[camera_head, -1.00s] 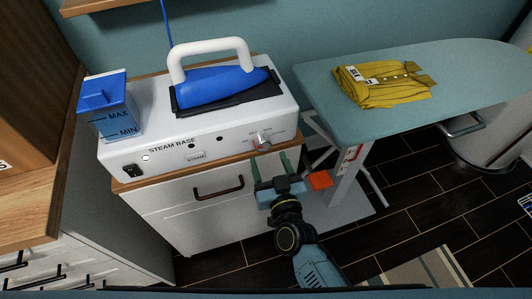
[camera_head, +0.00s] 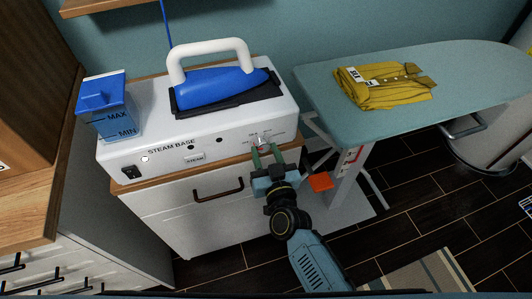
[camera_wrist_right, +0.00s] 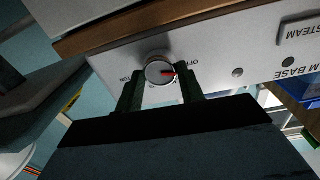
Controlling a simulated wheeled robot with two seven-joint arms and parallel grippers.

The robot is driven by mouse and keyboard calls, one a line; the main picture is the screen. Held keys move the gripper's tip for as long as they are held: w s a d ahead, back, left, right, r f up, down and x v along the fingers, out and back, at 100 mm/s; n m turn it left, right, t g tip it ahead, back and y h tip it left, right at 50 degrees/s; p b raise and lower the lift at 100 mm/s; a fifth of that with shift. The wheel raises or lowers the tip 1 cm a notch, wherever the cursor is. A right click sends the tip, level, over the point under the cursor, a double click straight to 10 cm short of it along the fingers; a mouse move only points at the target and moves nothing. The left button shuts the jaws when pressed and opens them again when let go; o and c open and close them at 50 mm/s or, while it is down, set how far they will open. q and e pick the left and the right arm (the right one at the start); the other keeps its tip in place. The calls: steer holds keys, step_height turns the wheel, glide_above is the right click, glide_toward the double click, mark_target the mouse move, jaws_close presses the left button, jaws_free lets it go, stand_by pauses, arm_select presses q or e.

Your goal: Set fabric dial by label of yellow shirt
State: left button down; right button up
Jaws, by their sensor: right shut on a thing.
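The fabric dial (camera_head: 261,140) is a round silver knob with a red mark, low on the right of the white steam base's front (camera_head: 230,140). My right gripper (camera_head: 265,149) is at the dial, its green fingers on either side of it and shut on it. The right wrist view shows the dial (camera_wrist_right: 158,70) between the fingers (camera_wrist_right: 159,84), with its red mark and small lettering around it. The folded yellow shirt (camera_head: 395,92) lies on the ironing board with a white label (camera_head: 357,75) too small to read. My left gripper is not in view.
A blue iron (camera_head: 222,88) with a white handle rests on the steam base. A blue water tank (camera_head: 108,105) stands at its left end. The ironing board (camera_head: 465,75) is at the right. A drawer with a dark handle (camera_head: 218,190) is below the base.

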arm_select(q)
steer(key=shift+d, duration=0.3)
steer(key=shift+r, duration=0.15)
arm_select(e)
steer(key=shift+m, duration=0.4)
steer(key=m+p, duration=0.1)
steer(key=m, duration=0.2)
steer(key=shift+m, duration=1.6)
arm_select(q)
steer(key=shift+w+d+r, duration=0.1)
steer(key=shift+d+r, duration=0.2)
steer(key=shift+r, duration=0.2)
arm_select(e)
steer(key=shift+m+g, duration=0.3)
steer(key=shift+m, duration=0.9)
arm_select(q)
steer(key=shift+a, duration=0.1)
arm_select(e)
steer(key=o, duration=1)
